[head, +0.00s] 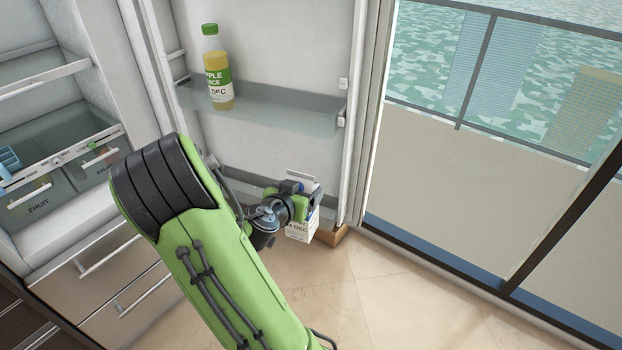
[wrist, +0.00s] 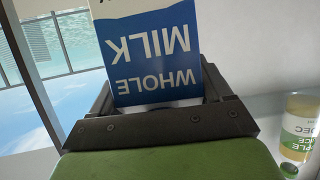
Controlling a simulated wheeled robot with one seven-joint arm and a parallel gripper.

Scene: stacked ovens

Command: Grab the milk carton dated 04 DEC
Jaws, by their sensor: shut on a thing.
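The milk carton (head: 301,229) is white with a blue part, and its lower label shows the end of a date reading "4 DEC" in the head view. In the wrist view the carton (wrist: 150,50) shows upside-down "WHOLE MILK" on blue. My gripper (head: 292,203) is shut on the carton, low by the open fridge door. In the wrist view my gripper (wrist: 158,122) has a jaw on each side of the carton. My gripper hides part of the carton in the head view.
An apple juice bottle (head: 217,75) stands on the door's upper shelf (head: 285,108); it also shows in the wrist view (wrist: 298,130). The fridge interior with a fruit drawer (head: 38,203) is at the left. A glass railing (head: 490,70) lies beyond the window at right. The floor (head: 400,310) in front is clear.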

